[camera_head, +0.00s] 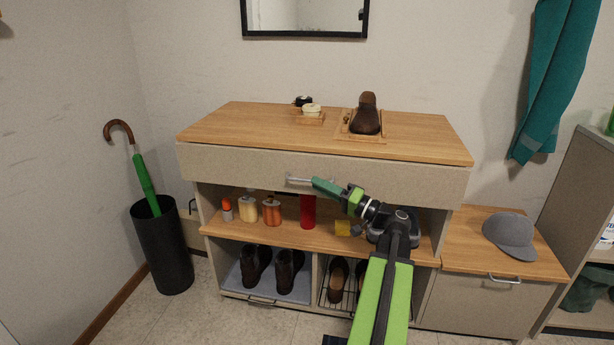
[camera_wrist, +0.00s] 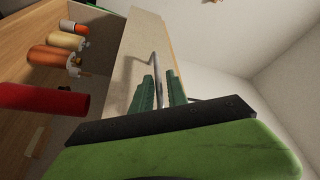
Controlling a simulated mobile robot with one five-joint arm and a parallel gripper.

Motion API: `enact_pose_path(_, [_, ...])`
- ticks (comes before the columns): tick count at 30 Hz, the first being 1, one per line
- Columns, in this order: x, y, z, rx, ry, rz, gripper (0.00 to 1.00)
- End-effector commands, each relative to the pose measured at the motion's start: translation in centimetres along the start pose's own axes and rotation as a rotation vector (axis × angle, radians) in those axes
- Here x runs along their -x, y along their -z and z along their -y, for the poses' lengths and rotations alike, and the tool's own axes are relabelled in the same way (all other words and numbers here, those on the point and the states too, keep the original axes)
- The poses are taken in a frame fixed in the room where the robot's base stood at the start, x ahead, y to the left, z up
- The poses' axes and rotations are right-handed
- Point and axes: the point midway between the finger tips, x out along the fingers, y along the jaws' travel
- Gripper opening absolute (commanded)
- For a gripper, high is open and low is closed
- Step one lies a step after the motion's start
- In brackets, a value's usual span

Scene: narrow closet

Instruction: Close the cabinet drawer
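The cabinet drawer (camera_head: 240,166) is the wide grey front under the wooden top of the cabinet. Its front stands a little forward of the cabinet sides; how far out it is, I cannot tell exactly. The drawer handle (camera_head: 298,180) is a thin metal bar in the middle of the front. My gripper (camera_head: 318,184) is at the right end of this handle. In the wrist view, the green fingers (camera_wrist: 160,92) are close together, with the handle bar (camera_wrist: 154,62) between them. The grey drawer front (camera_wrist: 138,55) is just beyond the fingertips.
An open shelf below holds bottles (camera_head: 271,210) and a red cylinder (camera_head: 308,211). A shoe (camera_head: 367,115) on a tray stands on top. An umbrella stand (camera_head: 162,246) is at the left, and a low cabinet with a grey cap (camera_head: 510,234) is at the right.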

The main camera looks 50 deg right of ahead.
Motion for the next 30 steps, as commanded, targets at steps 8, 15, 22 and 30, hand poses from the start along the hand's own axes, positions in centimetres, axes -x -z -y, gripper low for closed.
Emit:
enact_pose_path(8, [-4.4, 0.0, 0.1, -0.001, 0.001, 0.001, 0.19])
enact_pose_path(15, [-4.8, 0.0, 0.0, 0.0, -0.001, -0.001, 0.19])
enact_pose_path(22, [-4.8, 0.0, 0.0, -0.001, 0.0, -0.001, 0.02])
enact_pose_path(30, [-4.8, 0.1, 0.1, -0.001, 0.003, -0.002, 0.0])
